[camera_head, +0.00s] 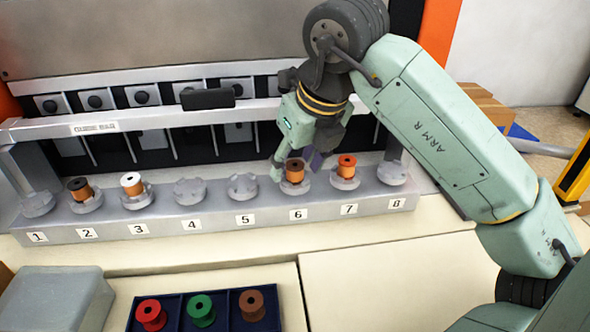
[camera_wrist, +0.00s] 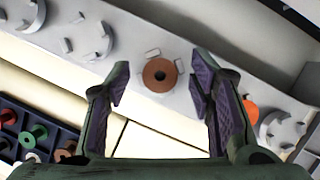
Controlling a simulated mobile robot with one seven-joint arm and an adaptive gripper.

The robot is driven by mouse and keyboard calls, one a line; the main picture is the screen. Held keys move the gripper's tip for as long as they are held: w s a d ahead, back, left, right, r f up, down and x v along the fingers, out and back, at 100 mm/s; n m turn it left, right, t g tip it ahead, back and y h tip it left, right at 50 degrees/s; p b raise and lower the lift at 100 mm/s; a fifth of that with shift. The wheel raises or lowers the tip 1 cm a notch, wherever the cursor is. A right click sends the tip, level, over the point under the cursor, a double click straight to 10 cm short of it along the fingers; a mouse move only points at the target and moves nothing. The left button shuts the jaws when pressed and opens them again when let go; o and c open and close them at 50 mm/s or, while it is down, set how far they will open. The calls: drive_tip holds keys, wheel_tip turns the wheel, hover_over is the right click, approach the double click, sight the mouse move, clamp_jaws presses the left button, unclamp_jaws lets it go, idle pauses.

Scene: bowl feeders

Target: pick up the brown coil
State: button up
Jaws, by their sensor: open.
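A brown coil (camera_head: 294,174) with copper-coloured winding stands upright in the holder at position 6. In the wrist view its round brown top (camera_wrist: 149,77) lies between my fingers. My gripper (camera_head: 297,163) is open, pointing down at this coil with one finger on either side. The fingers look apart from it in the wrist view, but I cannot tell the exact height of the tips. A second brown coil (camera_head: 252,305) stands in the dark blue tray (camera_head: 176,319) at the front.
An orange-topped coil (camera_head: 346,166) stands close by at position 7. A dark-topped coil (camera_head: 79,189) and a white-topped coil (camera_head: 132,184) stand at 2 and 3. A rail (camera_head: 240,109) runs behind the row. Red (camera_head: 151,314) and green (camera_head: 201,310) coils share the tray.

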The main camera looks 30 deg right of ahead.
drive_tip(key=shift+c, duration=0.5)
drive_tip(key=c, duration=0.9)
drive_tip(key=shift+c, duration=0.2)
drive_tip(key=shift+r, duration=0.1)
